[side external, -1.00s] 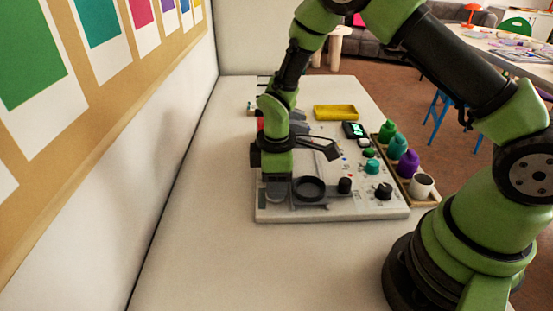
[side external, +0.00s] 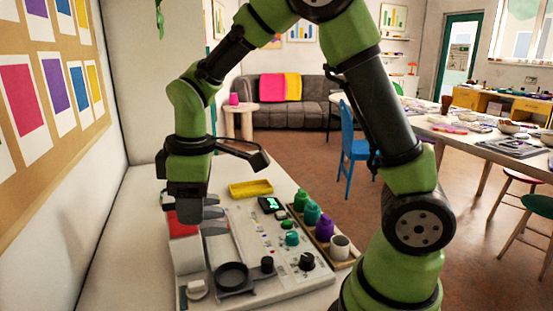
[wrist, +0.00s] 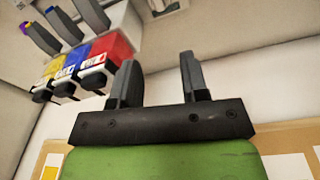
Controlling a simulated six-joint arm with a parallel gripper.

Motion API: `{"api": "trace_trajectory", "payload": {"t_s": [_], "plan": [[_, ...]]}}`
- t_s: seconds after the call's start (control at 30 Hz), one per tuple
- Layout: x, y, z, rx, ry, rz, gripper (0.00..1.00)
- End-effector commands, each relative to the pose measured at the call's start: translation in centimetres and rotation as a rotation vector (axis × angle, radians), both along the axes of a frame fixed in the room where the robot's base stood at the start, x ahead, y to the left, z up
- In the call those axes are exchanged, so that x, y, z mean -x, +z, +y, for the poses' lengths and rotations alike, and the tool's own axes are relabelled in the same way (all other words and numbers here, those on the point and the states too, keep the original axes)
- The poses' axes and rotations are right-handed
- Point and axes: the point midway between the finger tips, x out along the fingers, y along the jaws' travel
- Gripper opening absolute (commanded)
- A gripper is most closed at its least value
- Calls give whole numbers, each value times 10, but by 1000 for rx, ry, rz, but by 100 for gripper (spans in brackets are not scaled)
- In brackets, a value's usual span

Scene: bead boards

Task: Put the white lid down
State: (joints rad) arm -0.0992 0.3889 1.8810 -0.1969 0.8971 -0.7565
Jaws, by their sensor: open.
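A small white piece, which looks like the white lid (side external: 197,289), sits at the front left corner of the white board (side external: 278,293), left of a round black ring (side external: 231,276). It is apart from my gripper. My gripper (side external: 192,216) is raised over the left side of the board, behind the white piece. In the wrist view my gripper (wrist: 159,62) has its two fingers apart with nothing between them. The white lid does not show clearly there.
Green, teal and purple bottles (side external: 324,228) stand in the tray beside the white pot. A yellow tray (side external: 251,188) lies at the back. Knobs (side external: 306,261) stick up from the board. Red, blue and yellow blocks with levers (wrist: 82,66) show in the wrist view.

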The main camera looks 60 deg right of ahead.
Motion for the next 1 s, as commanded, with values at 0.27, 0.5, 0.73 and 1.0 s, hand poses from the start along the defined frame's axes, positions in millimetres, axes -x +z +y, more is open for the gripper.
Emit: {"api": "trace_trajectory", "payload": {"t_s": [0.27,0.5,0.73,1.0], "plan": [[76,87,-8,-181,-454,-220,41],[139,109,-9,-373,-766,-348,41],[162,109,-8,-464,-889,-388,41],[163,108,-8,-469,-896,-387,41]]}}
